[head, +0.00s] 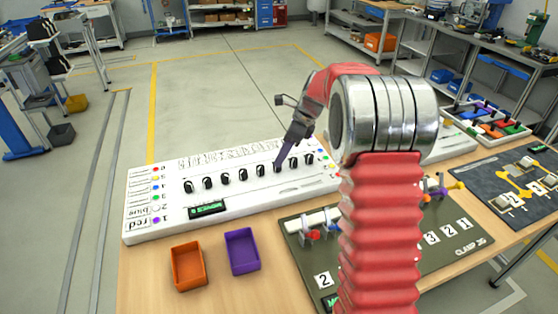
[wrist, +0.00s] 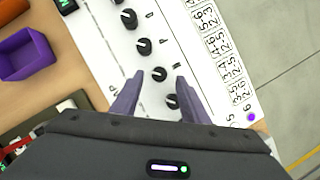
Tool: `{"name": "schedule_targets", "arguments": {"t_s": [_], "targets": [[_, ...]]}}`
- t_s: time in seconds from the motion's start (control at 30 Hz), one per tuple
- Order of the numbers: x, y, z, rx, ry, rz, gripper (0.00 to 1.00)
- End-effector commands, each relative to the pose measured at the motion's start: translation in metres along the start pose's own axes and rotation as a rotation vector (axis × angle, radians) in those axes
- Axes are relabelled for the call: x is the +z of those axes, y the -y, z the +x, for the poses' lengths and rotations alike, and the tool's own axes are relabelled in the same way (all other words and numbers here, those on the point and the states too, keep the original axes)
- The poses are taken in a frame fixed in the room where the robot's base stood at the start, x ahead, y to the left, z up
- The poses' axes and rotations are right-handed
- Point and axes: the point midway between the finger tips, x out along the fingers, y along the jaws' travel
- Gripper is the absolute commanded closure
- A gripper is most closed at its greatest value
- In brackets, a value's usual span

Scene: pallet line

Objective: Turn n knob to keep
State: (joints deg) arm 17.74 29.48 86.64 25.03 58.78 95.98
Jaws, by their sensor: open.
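A white panel (head: 235,188) on the table carries a row of several black knobs. Letters beside the knobs are too small for me to tell which one is the n knob. My gripper (head: 280,164) reaches down to the right part of the row. In the wrist view, my gripper (wrist: 159,76) is open, with its two purple-grey fingers spread either side of one black knob (wrist: 159,74). I cannot tell whether the fingers touch it. Another knob (wrist: 172,101) lies closer to the gripper's body, between the fingers.
The panel has a small green-lit display (head: 207,209) and coloured dots with labels at its left. An orange bin (head: 188,266) and a purple bin (head: 242,251) stand in front. A dark clamp board (head: 460,238) with numbered cards lies at the right, partly behind my arm.

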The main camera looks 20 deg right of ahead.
Motion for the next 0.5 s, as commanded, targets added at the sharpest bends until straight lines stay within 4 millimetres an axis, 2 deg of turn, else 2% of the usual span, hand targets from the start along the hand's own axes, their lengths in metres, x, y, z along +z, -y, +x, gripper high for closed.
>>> {"name": "schedule_targets", "arguments": {"t_s": [0.1,0.2,0.5], "targets": [[0.000,-0.001,0.018,0.003,-0.001,0.000,0.59],[0.000,-0.001,0.028,0.003,0.000,0.000,0.59],[0.000,0.000,0.036,0.000,0.000,0.000,0.59]]}}
